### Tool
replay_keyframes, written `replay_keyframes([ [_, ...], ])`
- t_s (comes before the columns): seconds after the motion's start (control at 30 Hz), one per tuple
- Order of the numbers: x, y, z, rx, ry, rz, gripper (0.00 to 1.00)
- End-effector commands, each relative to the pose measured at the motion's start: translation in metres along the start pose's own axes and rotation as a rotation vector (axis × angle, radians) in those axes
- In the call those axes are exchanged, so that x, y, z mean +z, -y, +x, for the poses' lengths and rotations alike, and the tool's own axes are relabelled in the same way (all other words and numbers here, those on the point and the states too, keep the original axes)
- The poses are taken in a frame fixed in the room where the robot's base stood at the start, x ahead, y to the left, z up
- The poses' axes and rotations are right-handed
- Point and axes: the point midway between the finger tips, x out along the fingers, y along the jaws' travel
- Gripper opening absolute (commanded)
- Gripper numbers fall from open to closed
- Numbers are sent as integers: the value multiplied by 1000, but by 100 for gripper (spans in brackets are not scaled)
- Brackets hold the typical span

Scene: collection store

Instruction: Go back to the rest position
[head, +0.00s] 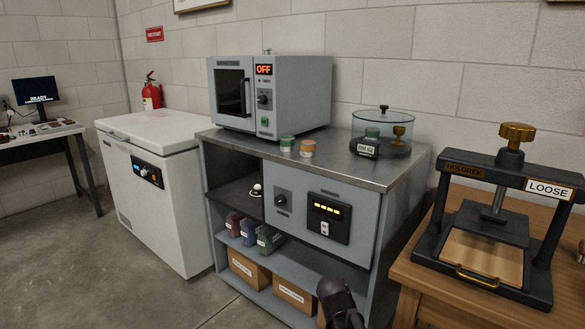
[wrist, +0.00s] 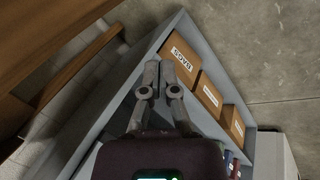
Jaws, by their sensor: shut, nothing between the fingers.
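My gripper (wrist: 159,76) shows in the wrist view with its two fingers together and nothing between them. It hangs in front of the grey cabinet's lower shelf, with the brown boxes beyond and to the right of the fingertips. In the head view a dark part of my arm shows at the bottom edge, in front of the cabinet's lower right; the fingertips cannot be made out there.
The grey cabinet (head: 383,215) carries an oven (head: 300,88) reading OFF, two small jars and a glass dome (head: 400,130). A wooden table (head: 440,292) with a press (head: 510,190) marked LOOSE stands close at right. A white freezer (head: 165,215) stands left; floor (head: 90,275) is clear.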

Motion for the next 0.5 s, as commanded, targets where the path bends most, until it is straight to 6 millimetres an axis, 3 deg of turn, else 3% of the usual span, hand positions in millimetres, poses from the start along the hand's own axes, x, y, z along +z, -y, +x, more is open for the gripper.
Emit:
replay_keyframes([
  [0.1,21,0,4,-119,48,59,0],
  [0.5,53,8,3,-372,129,167,0],
])
